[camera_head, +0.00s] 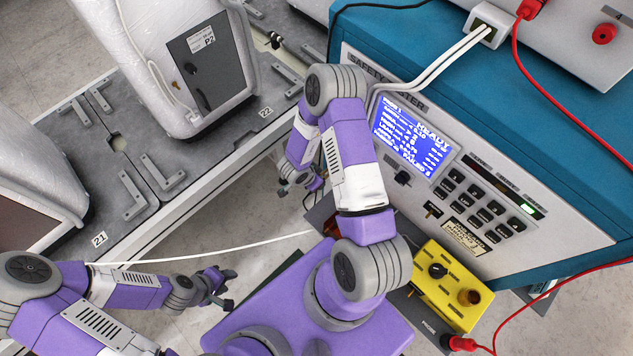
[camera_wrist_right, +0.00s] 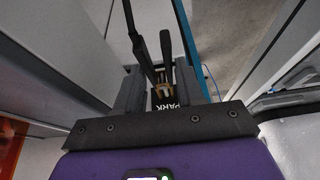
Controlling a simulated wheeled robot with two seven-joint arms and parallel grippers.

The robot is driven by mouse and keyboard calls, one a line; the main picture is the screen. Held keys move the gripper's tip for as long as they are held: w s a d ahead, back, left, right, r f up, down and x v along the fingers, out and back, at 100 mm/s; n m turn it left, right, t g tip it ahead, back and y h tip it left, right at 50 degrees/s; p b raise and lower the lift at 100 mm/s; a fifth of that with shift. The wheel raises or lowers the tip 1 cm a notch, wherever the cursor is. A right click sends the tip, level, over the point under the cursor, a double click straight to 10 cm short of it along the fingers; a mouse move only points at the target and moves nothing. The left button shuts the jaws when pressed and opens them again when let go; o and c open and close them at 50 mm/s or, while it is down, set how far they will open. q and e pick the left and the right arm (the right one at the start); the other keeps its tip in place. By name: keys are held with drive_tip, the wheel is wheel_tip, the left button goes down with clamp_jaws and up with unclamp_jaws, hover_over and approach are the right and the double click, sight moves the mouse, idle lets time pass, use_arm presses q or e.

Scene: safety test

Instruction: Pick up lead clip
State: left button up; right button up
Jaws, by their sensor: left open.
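My left gripper (camera_head: 226,289) is open and empty at the lower left, above the floor. My right gripper (camera_head: 300,188) is partly behind my right arm, left of the safety tester. Its fingers look apart. In the right wrist view, a small brass-coloured piece with dark arms (camera_wrist_right: 160,80), perhaps the lead clip, sits in front of the gripper between dark grey blocks, beside the lettering PARK. I cannot tell whether the fingers touch it.
The blue and grey safety tester (camera_head: 565,225) with a lit screen (camera_head: 411,136) fills the right. A yellow box (camera_head: 455,282) stands in front of it. Wrapped units stand on the grey bench (camera_head: 115,183) at left. A white cable (camera_head: 215,250) crosses open floor near my left gripper.

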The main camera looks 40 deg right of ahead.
drive_tip(key=c, duration=0.5)
drive_tip(key=shift+r, duration=0.1)
drive_tip(key=shift+p+v, duration=1.9)
drive_tip(key=shift+v, duration=3.5)
drive_tip(key=shift+a, duration=0.15)
